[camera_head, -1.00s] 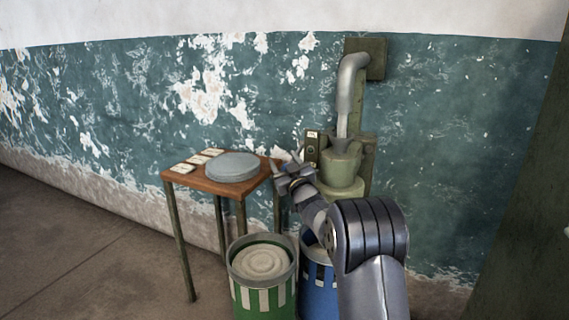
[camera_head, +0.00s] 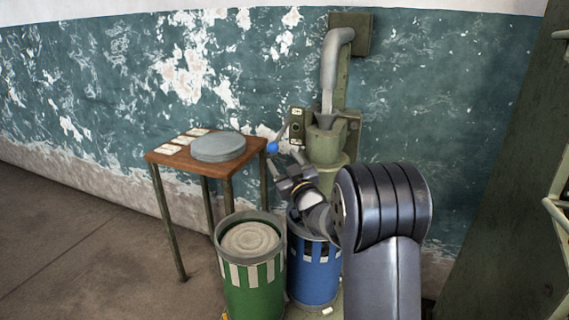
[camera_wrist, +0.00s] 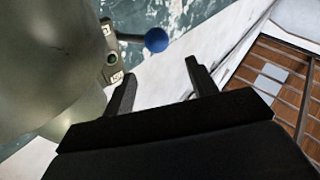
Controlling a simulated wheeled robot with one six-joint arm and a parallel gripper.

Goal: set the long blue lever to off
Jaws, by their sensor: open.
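The lever's blue ball (camera_head: 272,147) sits at the end of a thin rod that slopes down and left from a switch plate (camera_head: 296,125) beside the grey-green machine. The plate has a pale label at its top and another low on it; their words are too small to read. My gripper (camera_head: 284,160) is open and empty, just below and right of the ball. In the wrist view the blue ball (camera_wrist: 156,40) lies beyond the open fingertips (camera_wrist: 160,72), apart from them, with the switch plate (camera_wrist: 112,60) to its left.
A small wooden table (camera_head: 173,159) with a round grey lid (camera_head: 218,147) and pale cards stands to the left. A green striped bin (camera_head: 252,290) and a blue striped bin (camera_head: 314,275) stand below my gripper. The machine body (camera_wrist: 45,60) is close on the left in the wrist view.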

